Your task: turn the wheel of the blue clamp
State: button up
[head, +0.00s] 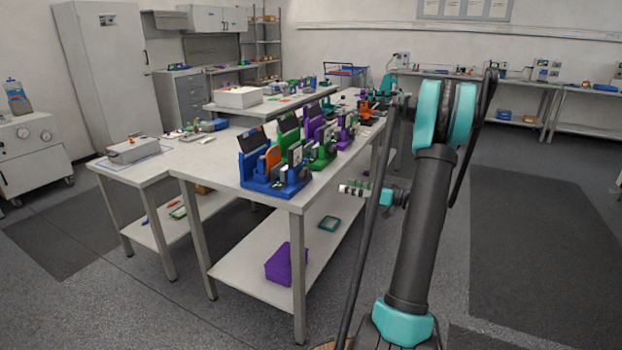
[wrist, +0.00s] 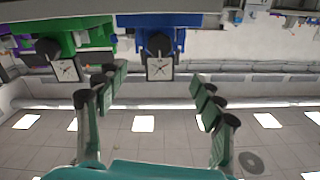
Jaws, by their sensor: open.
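The blue clamp (head: 262,184) stands at the near corner of the long workbench, with a dark tilted panel and an orange rounded part on it. In the wrist view the blue clamp (wrist: 187,21) shows at the top middle, upside down. In the head view my gripper (head: 354,190) is right of the clamp, beyond the bench edge.
A green clamp (head: 321,160) and a purple clamp (head: 345,138) stand behind the blue one along the bench. A purple bin (head: 284,262) lies on the lower shelf. The floor right of the bench is open around my arm.

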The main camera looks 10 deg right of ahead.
aim_at(308, 176)
jog(key=x, duration=1.7)
jog(key=shift+w, duration=0.1)
jog(key=c, duration=1.2)
jog(key=shift+m, duration=1.5)
jog(key=o, duration=1.2)
jog(key=v, duration=1.2)
